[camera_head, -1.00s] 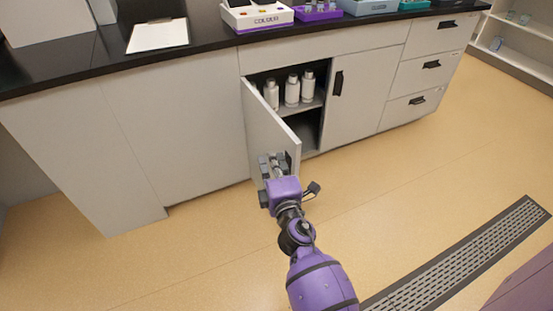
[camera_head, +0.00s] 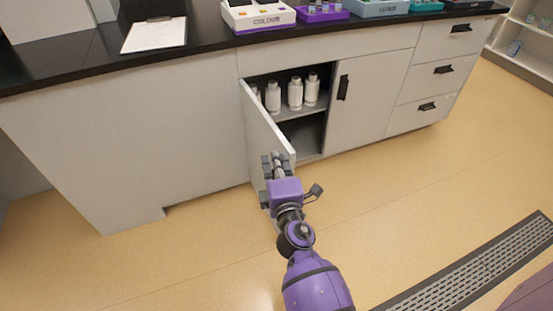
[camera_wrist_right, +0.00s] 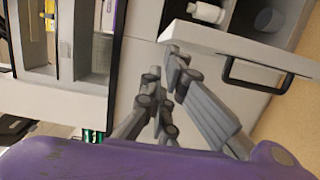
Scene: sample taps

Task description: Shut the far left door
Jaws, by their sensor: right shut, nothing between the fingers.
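The far left door (camera_head: 262,130) is a light grey panel hinged on its left side, and it stands wide open from the cabinet. My right gripper (camera_head: 273,160) is shut and empty at the door's free edge, on its outer side. I cannot tell if it touches the door. In the wrist view, the shut fingers (camera_wrist_right: 165,78) are beside a pale panel edge (camera_wrist_right: 215,42) with a black handle (camera_wrist_right: 252,74). My left gripper is not in view.
White bottles (camera_head: 294,92) stand on the shelf inside the cabinet. A shut door with a black handle (camera_head: 343,88) is to the right, then drawers (camera_head: 428,105). A clipboard (camera_head: 155,35) and coloured trays (camera_head: 322,12) lie on the dark counter.

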